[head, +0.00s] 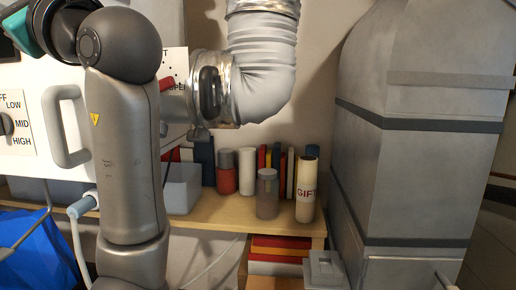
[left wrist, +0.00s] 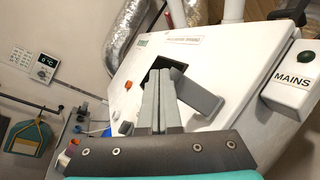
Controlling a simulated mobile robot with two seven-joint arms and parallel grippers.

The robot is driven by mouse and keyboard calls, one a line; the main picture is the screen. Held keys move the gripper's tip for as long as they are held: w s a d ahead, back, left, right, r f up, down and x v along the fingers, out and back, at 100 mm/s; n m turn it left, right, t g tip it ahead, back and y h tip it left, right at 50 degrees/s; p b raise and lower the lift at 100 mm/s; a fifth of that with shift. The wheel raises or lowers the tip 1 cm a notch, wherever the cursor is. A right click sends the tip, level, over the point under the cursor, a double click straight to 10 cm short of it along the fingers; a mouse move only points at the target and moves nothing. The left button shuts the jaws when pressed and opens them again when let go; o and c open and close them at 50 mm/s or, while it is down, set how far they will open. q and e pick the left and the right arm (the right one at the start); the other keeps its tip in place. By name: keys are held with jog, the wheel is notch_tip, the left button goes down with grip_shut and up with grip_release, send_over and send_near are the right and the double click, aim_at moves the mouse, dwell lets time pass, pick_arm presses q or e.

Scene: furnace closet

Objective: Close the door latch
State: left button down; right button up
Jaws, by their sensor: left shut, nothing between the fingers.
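My left gripper (left wrist: 163,76) is shut and empty in the left wrist view, its grey fingers together in front of a white cabinet (left wrist: 225,60). Beyond the fingertips is a dark square opening with a grey flap (left wrist: 202,98) standing out at its right. I cannot tell whether this flap is the latch, or whether the fingers touch it. In the head view my left arm covers much of the cabinet; its fingertips are out of frame.
A ribbed duct (head: 262,60) and a large grey metal housing (head: 415,150) are to the right. A wooden shelf (head: 225,212) holds jars, books and a GIFT tube (head: 306,190). A MAINS box (left wrist: 291,80) is at right.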

pick_arm(q)
jog(key=shift+a, duration=0.15)
jog(key=shift+w+a, duration=0.2)
jog(key=shift+a, duration=0.75)
jog(key=shift+w, duration=0.1)
jog(key=shift+w+a+p, duration=0.2)
jog(key=shift+a+p, duration=0.05)
jog(key=shift+a, duration=0.25)
jog(key=shift+w+a+p, duration=0.2)
jog(key=shift+a+p, duration=0.05)
jog(key=shift+a, duration=0.2)
jog(key=shift+w+d+p, duration=0.5)
jog(key=shift+w+d, duration=0.15)
jog(key=shift+d, duration=0.05)
